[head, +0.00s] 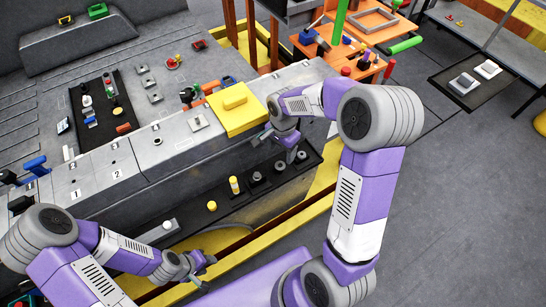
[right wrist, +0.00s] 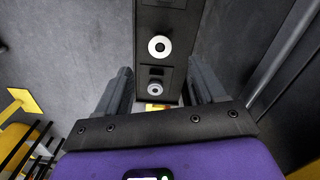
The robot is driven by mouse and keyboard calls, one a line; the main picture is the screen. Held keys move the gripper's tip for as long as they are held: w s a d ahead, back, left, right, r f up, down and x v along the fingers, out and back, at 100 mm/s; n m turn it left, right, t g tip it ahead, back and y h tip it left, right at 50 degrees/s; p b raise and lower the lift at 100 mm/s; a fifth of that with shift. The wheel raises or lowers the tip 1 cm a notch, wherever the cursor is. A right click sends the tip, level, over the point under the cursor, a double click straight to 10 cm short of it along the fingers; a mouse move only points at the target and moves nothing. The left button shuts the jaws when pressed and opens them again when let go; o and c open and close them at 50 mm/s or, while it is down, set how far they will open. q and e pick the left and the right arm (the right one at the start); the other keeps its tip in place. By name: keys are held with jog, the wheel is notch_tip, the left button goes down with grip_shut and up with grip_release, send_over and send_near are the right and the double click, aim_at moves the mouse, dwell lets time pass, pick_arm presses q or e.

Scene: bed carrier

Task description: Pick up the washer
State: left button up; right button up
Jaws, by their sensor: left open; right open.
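In the right wrist view a pale ring with a dark centre, which looks like a washer (right wrist: 159,46), lies on a black strip (right wrist: 145,20). A second, similar ring (right wrist: 156,85) is nearer, between the finger lines. My right gripper (right wrist: 160,84) is open and empty, its fingers on either side of the strip. In the head view my right gripper (head: 291,154) hangs over the black strip, near several small round grey parts (head: 280,166). I cannot tell which of these is which ring. My left gripper (head: 199,267) is open and empty at the lower middle, away from them.
A yellow block (head: 238,108) sits on the grey bench edge left of my right gripper. A yellow rail (head: 240,252) runs in front. Grey floor (head: 455,200) is clear at right.

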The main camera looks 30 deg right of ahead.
aim_at(281, 165)
jog(key=shift+w+d, duration=0.1)
jog(key=shift+d, duration=0.15)
notch_tip(281, 165, down, 2)
jog(key=shift+f+b, duration=0.1)
jog(key=shift+b, duration=0.3)
jog(key=shift+a+f+b, duration=0.1)
jog(key=shift+f+b, duration=0.45)
jog(key=shift+f, duration=1.75)
jog(key=shift+f+b, duration=0.25)
jog(key=shift+b, duration=0.05)
jog(key=shift+c, duration=0.5)
jog(key=c, duration=1)
jog(key=shift+c, duration=0.2)
